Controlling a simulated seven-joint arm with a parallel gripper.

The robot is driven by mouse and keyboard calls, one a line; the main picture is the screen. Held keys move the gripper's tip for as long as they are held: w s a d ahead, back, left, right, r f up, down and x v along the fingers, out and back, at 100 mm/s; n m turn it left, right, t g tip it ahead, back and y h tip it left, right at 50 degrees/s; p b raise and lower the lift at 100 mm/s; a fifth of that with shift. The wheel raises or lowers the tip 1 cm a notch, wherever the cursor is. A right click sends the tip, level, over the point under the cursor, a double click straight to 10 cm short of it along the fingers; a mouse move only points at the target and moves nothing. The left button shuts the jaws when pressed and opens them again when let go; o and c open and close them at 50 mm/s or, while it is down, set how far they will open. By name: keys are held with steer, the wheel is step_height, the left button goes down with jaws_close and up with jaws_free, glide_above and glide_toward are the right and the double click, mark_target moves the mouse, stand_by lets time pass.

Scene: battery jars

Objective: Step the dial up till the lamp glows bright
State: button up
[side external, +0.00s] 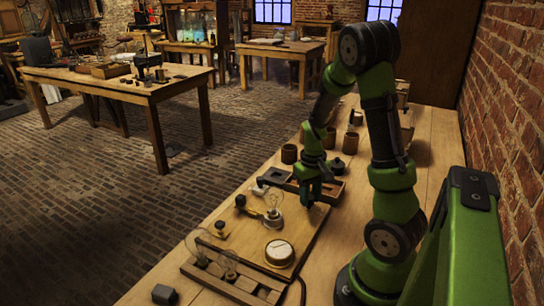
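My gripper (314,196) points down over the far right part of a wooden board (243,226). Its fingers are small and dark here, and I cannot tell whether they are open or shut or touch anything. A clear glass bulb (273,199) stands upright on the board, left of my gripper; I see no clear glow in it. A round white-faced gauge (279,251) lies nearer the camera; its reading is too small to make out. I cannot pick out the dial for certain; my gripper may hide it. Small dark knobs (240,201) sit at the board's left side.
A wooden rack (232,284) with clear bulbs stands at the near end, beside a small dark block (164,294). A brick wall (510,110) bounds the right.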

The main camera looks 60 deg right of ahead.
steer(key=c, duration=0.3)
steer(key=shift+c, duration=0.2)
steer(key=shift+m, duration=2.9)
steer(key=shift+r, duration=0.1)
steer(key=o, duration=1.1)
steer(key=shift+c, duration=0.2)
step_height(320, 180, up, 17)
